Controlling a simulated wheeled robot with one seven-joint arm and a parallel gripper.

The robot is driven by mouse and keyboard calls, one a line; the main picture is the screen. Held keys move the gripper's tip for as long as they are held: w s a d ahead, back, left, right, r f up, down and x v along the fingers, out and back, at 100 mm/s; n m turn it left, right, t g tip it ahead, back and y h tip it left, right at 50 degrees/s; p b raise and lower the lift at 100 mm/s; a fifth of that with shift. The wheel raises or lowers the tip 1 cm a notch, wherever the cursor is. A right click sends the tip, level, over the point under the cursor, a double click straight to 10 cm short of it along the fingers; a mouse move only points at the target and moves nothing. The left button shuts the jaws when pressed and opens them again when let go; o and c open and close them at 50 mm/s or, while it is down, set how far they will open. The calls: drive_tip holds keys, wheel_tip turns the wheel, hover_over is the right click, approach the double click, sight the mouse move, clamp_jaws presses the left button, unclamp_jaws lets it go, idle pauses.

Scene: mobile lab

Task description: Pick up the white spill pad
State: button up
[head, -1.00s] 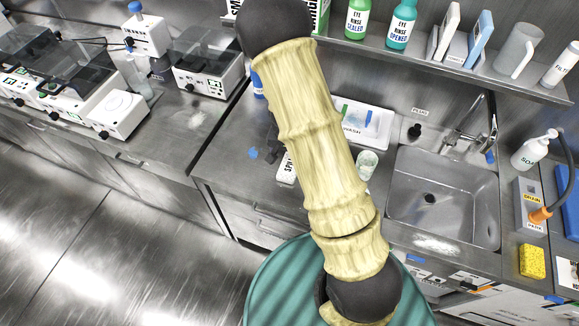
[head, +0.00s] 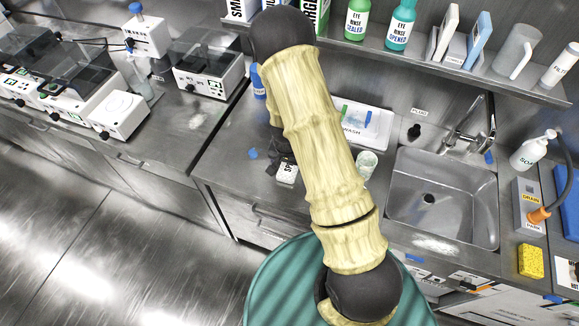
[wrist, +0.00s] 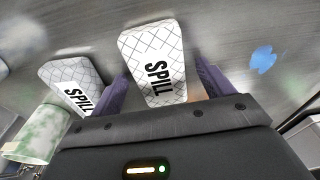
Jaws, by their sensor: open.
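A white spill pad (wrist: 152,60) with a quilted pattern and the black word SPILL lies on the steel counter in the wrist view. My gripper (wrist: 165,82) is open, with a purple finger on each side of this pad's near end. I cannot tell whether the fingers touch it. A second white SPILL pad (wrist: 75,82) lies to its left, outside the fingers. In the head view one pad's end (head: 287,172) shows just below my dark gripper (head: 280,152); my arm hides much of the area.
A green-and-white patterned cup (wrist: 38,133) stands left of the pads; a cup (head: 367,165) also shows by the sink (head: 440,200). A white wash tray (head: 362,130) lies behind my arm. A bottle shelf (head: 450,70) runs above.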

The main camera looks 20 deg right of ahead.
sight(289, 165)
drive_tip(key=c, duration=1.1)
drive_tip(key=shift+o, duration=0.2)
drive_tip(key=shift+r, duration=0.1)
wheel_tip(289, 165, up, 10)
drive_tip(key=shift+o, duration=0.7)
drive_tip(key=shift+c, duration=0.4)
